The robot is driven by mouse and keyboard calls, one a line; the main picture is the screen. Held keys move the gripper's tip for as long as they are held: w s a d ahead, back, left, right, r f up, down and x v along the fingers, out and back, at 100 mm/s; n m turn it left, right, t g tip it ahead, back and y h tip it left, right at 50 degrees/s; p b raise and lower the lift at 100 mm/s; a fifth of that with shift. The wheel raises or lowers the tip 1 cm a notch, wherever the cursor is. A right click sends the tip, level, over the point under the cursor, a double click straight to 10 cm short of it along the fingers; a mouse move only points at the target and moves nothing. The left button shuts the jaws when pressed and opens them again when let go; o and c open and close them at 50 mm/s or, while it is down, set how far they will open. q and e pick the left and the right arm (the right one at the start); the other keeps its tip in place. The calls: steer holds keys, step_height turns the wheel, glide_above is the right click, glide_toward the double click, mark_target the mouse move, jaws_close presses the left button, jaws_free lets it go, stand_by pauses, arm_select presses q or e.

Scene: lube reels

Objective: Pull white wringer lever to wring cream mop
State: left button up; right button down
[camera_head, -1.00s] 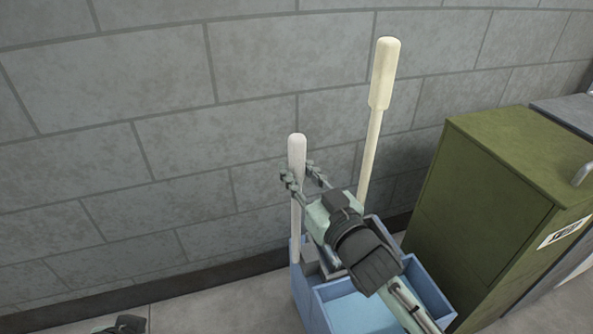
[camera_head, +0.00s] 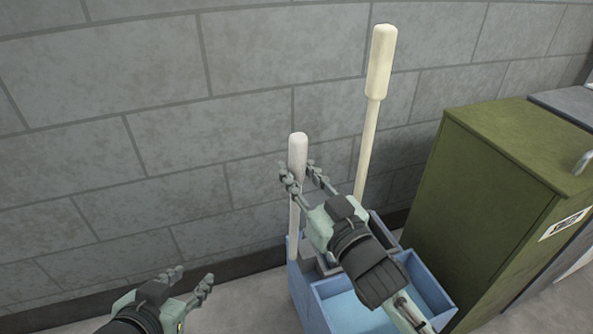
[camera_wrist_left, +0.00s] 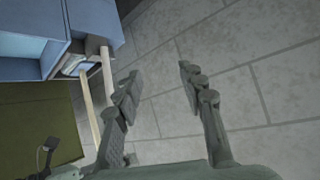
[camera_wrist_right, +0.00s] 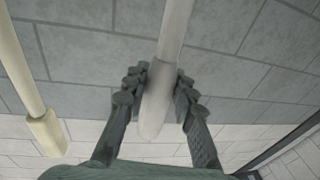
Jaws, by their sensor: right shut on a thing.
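The white wringer lever (camera_head: 297,150) stands nearly upright at the left side of the blue mop bucket (camera_head: 318,292). My right gripper (camera_head: 304,177) is shut on the lever just below its rounded top. In the right wrist view the lever (camera_wrist_right: 157,105) lies between both fingers. The cream mop handle (camera_head: 380,65) rises from the bucket to the right, apart from the gripper, and also shows in the right wrist view (camera_wrist_right: 22,75). The mop head is hidden. My left gripper (camera_head: 192,282) is open and empty, left of the bucket.
A green cabinet (camera_head: 480,215) stands close to the right of the bucket. A grey block wall (camera_head: 150,120) is behind. The floor (camera_head: 245,302) left of the bucket is clear.

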steer(key=shift+s+d+f+b, duration=0.15)
steer(key=shift+s+f+b, duration=0.25)
steer(key=shift+s+b, duration=0.35)
steer(key=shift+s+d+f+t+b, duration=0.1)
steer(key=shift+s+d+t+b, duration=0.15)
steer(key=shift+s+b, duration=0.45)
arm_select(q)
steer(key=w+d+r+t+h, duration=0.3)
steer(key=d+r+t, duration=0.4)
steer(key=r, duration=0.7)
steer(key=shift+d+m+h, duration=0.4)
steer(key=shift+d+h, duration=0.4)
steer(key=shift+d, duration=0.1)
arm_select(e)
steer(key=shift+s, duration=0.1)
arm_select(q)
steer(key=shift+t, duration=0.3)
